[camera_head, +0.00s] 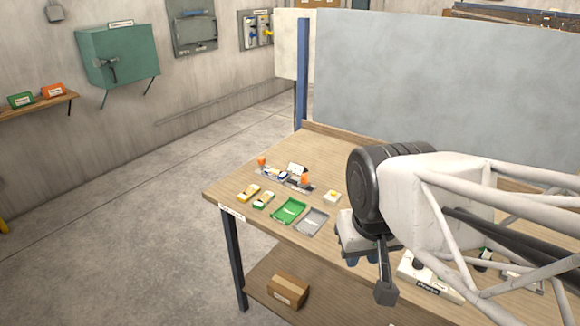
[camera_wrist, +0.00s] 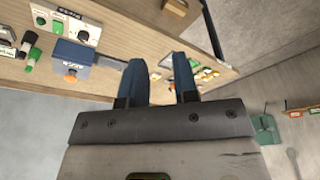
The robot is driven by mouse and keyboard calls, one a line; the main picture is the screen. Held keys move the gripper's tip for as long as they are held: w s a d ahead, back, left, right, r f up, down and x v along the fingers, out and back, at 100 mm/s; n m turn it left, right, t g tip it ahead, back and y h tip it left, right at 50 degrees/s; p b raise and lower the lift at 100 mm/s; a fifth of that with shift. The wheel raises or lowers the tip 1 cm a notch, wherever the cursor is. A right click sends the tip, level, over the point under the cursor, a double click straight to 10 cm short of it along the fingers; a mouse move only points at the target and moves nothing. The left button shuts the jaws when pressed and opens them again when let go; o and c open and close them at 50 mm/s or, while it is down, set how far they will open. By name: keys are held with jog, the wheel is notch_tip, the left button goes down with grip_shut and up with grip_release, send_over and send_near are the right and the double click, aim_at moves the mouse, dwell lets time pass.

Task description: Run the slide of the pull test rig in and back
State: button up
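A low rig with a dark base, a white label and two orange knobs (camera_head: 305,181) lies near the far left edge of the bench in the head view. I take it for the pull test rig; its slide is too small to make out. My gripper (camera_wrist: 158,68) has two blue fingers standing apart with nothing between them in the wrist view. In the head view my gripper (camera_head: 364,260) hangs over the bench, right of and nearer than the rig, well apart from it. My wrist hides part of the bench behind it.
A green tray (camera_head: 289,211), a grey tray (camera_head: 312,222) and small yellow-and-white pieces (camera_head: 249,194) lie between rig and front edge. The wrist view shows a blue box with an orange knob (camera_wrist: 72,60) and a white control box (camera_wrist: 68,24). A grey panel (camera_head: 440,90) stands behind the bench.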

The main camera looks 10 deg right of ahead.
jog(key=shift+o, duration=1.1)
jog(key=shift+w+r, duration=0.15)
jog(key=shift+w, duration=0.15)
jog(key=shift+o, duration=1)
jog(key=w+r, duration=0.2)
jog(key=w, duration=1)
jog(key=shift+w+d+g, duration=0.2)
jog(key=shift+w+g, duration=0.1)
jog(key=shift+w, duration=0.05)
jog(key=m+g, duration=0.2)
send_over(305, 175)
jog(key=f, duration=1.7)
jog(key=shift+s+a, duration=0.1)
jog(key=shift+s, duration=0.15)
jog(key=shift+w+f, duration=0.35)
jog(key=shift+f, duration=0.05)
jog(key=shift+f, duration=3.9)
